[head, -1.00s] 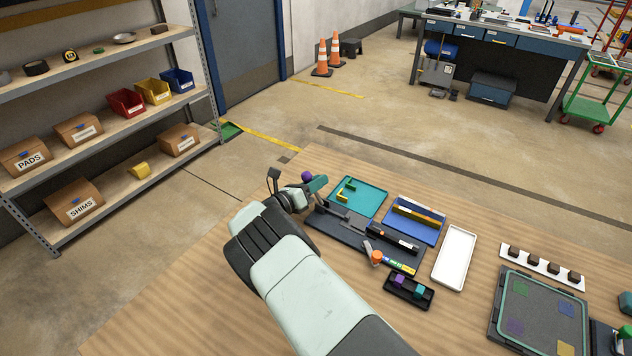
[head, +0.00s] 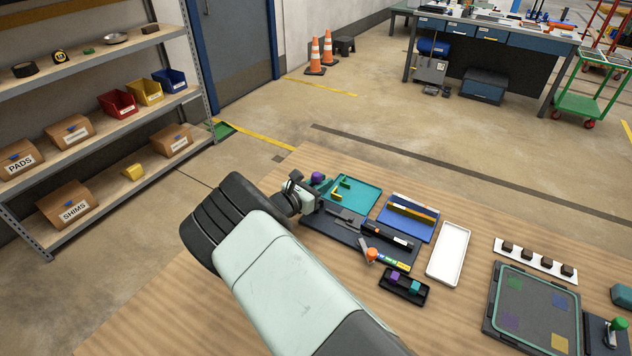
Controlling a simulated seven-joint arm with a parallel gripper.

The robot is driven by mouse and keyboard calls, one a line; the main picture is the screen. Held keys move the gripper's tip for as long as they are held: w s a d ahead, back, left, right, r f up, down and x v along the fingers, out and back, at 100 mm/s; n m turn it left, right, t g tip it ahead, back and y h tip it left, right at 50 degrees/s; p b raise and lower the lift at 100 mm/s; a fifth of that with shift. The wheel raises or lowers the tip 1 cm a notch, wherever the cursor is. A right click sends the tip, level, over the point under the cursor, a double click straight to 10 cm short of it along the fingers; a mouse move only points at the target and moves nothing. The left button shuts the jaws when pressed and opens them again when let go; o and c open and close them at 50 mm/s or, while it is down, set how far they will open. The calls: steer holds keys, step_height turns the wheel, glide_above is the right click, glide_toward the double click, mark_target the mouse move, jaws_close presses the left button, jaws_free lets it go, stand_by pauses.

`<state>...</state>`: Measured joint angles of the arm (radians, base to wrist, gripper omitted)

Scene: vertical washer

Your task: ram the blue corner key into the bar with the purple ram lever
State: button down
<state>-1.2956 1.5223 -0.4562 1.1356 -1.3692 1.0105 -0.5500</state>
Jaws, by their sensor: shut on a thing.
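The purple knob of the ram lever (head: 317,178) shows at the far left end of the dark fixture plate (head: 330,232). My gripper (head: 312,196) is right at it and shut; its fingers are partly hidden behind my wrist. The lever's lower part is hidden by my gripper. A dark grey slide piece (head: 344,214) and a black clamp block (head: 388,236) lie in line on the plate. I cannot make out the blue corner key or the bar in the fixture at this size.
An orange-knobbed lever (head: 372,254) stands at the plate's front. A blue tray (head: 424,232) holds bars. An empty white tray (head: 448,254) and a black tray with purple and teal blocks (head: 404,287) lie nearby. Bare table is in front.

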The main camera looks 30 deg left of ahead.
steer(key=d+m, duration=0.1)
steer(key=d+m+y, duration=0.1)
steer(key=m, duration=0.1)
steer(key=shift+r+m, duration=0.2)
steer(key=shift+m, duration=0.1)
steer(key=shift+w+d+f+m+y, duration=0.1)
steer(key=shift+d+f+m+y, duration=0.2)
steer(key=shift+d+m, duration=0.5)
steer(key=shift+a, duration=0.1)
steer(key=shift+d+f+m+g, duration=0.15)
steer(key=shift+d+m+g, duration=0.05)
steer(key=shift+m+g, duration=0.1)
steer(key=c, duration=1.1)
jaws_free()
steer(key=shift+s+a+f, duration=0.1)
steer(key=shift+s, duration=0.1)
steer(key=v, duration=1)
steer(key=shift+s, duration=0.2)
